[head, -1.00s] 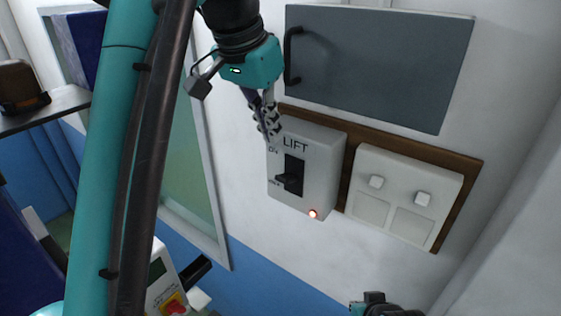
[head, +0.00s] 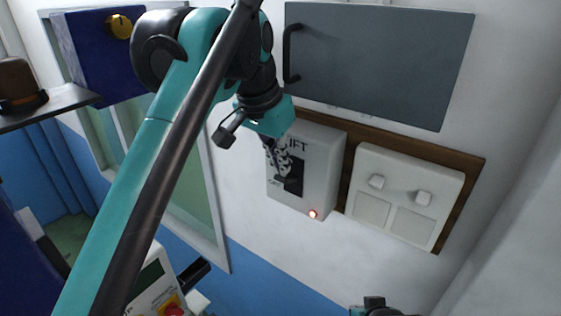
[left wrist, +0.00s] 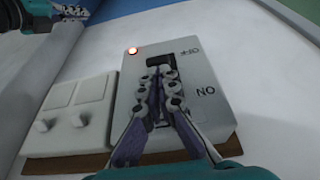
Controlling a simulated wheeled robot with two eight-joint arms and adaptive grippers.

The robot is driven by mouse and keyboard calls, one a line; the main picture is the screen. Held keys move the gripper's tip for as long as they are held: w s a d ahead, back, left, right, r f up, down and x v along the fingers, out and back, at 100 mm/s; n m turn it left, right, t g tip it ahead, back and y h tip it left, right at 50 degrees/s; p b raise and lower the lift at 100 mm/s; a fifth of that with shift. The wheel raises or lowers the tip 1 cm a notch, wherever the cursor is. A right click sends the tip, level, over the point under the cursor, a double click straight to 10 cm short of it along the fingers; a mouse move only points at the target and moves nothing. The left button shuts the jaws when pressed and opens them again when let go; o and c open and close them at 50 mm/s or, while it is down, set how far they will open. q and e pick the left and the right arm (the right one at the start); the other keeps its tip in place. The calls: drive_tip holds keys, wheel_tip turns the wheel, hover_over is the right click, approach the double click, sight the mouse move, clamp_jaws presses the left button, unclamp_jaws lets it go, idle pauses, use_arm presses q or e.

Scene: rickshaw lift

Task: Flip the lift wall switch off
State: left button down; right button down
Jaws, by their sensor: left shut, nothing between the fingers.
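The lift switch box (head: 321,180) is a pale box on the wall with the word LIFT, partly hidden by my gripper. It also shows upside down in the left wrist view (left wrist: 205,75), with a black switch (left wrist: 165,62) in a dark recess. A small red lamp (head: 313,214) glows on the box's lower edge. My left gripper (head: 288,178) is shut and empty, with its fingertips right at the switch. They hide most of the lever, so its position and any contact are unclear. Part of my right arm (head: 375,305) shows at the bottom edge; its jaws cannot be read.
A white double switch panel (head: 406,196) sits right of the lift box on the same brown board (head: 466,210). A grey cabinet door with a black handle (head: 290,55) is above. A window (head: 190,190) lies to the left.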

use_arm(q)
drive_tip(key=shift+s+a+f+t+b, duration=0.1)
drive_tip(key=shift+s+f+t+b, duration=0.05)
drive_tip(key=shift+t+b, duration=0.2)
drive_tip(key=shift+s+a+f+h+b, duration=0.1)
drive_tip(key=shift+h+b, duration=0.2)
drive_tip(key=f+t+h+b, duration=0.1)
drive_tip(key=b, duration=0.1)
drive_tip(key=s+a+f+t+h+b, duration=0.1)
drive_tip(key=b, duration=0.1)
drive_tip(key=f+t+b, duration=0.2)
drive_tip(key=shift+s+a+f+h+b, duration=0.1)
drive_tip(key=shift+s+a+h+b, duration=0.05)
drive_tip(key=shift+s+h+b, duration=0.2)
drive_tip(key=shift+s, duration=0.1)
drive_tip(key=shift+r+p, duration=0.8)
drive_tip(key=shift+r, duration=0.05)
